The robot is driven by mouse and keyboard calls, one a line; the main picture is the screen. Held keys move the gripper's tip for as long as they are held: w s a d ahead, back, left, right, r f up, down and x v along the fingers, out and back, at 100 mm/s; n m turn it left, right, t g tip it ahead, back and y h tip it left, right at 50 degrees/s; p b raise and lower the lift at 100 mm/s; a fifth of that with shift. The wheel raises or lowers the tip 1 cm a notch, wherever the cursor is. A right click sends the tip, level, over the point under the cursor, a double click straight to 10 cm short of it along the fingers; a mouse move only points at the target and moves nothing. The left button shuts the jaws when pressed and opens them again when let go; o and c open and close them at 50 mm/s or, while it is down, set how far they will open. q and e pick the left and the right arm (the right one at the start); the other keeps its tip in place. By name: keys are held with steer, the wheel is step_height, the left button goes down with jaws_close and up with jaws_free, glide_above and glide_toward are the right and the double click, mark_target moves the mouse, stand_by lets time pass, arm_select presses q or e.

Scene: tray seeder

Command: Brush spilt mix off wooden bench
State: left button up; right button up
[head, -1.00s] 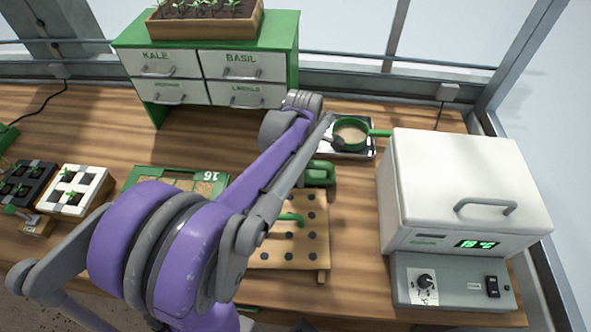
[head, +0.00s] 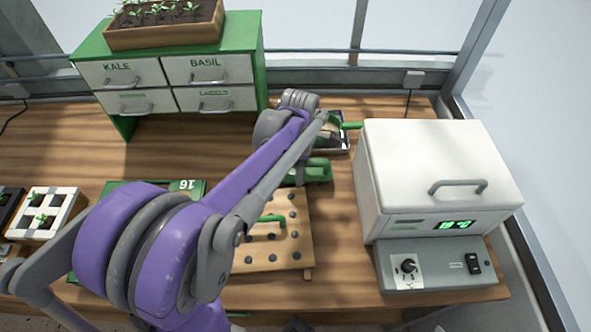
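The wooden bench (head: 335,225) fills the middle of the head view. No spilt mix can be made out on its bare parts. A large purple and grey arm, my left, comes in from the lower left and reaches over the bench to the back. Its gripper does not show. A green object (head: 318,171) lies on the bench beside the arm, partly hidden; I cannot tell whether it is a brush. A green-handled round sieve or pan (head: 351,125) sits on a small tray at the back, half covered by the arm. My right gripper is not in view.
A white heated box (head: 435,170) with a control panel stands on the right. A dibber board (head: 290,235) with a green handle lies in front of it to the left. A green drawer cabinet (head: 255,60) stands at the back left. A white seedling tray (head: 40,225) is at the left.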

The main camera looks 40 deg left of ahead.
arm_select(q)
steer(key=shift+r+p, duration=1.9)
steer(key=shift+r, duration=1.2)
steer(key=shift+f, duration=0.1)
steer(key=shift+s, duration=0.1)
